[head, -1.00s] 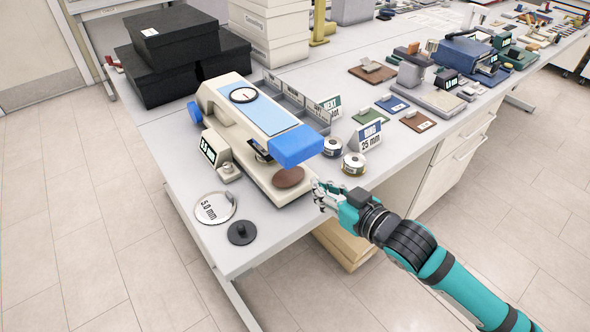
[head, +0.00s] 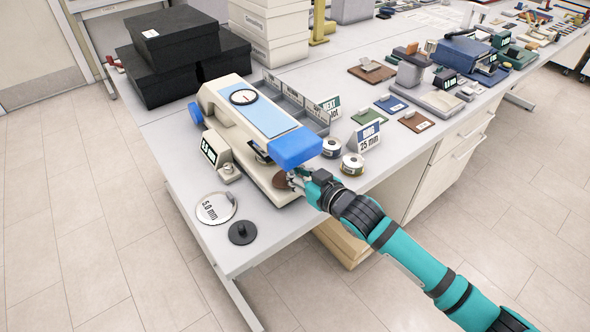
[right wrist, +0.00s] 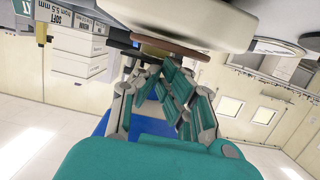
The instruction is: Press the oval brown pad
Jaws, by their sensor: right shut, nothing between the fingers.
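The oval brown pad (head: 281,182) sits at the front end of the cream machine (head: 225,125), below its blue front block (head: 296,147). My right gripper (head: 293,178) is at the pad's right side and covers part of it in the head view. In the right wrist view the pad (right wrist: 170,46) shows as a thin brown disc just beyond the fingertips. The shut, empty fingers of the right gripper (right wrist: 165,65) point at it; I cannot tell whether they touch it. My left gripper is not in view.
A round 5.0 mm plate (head: 216,207) and a black knobbed disc (head: 242,232) lie left of the pad. The table's front edge is close below the pad.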

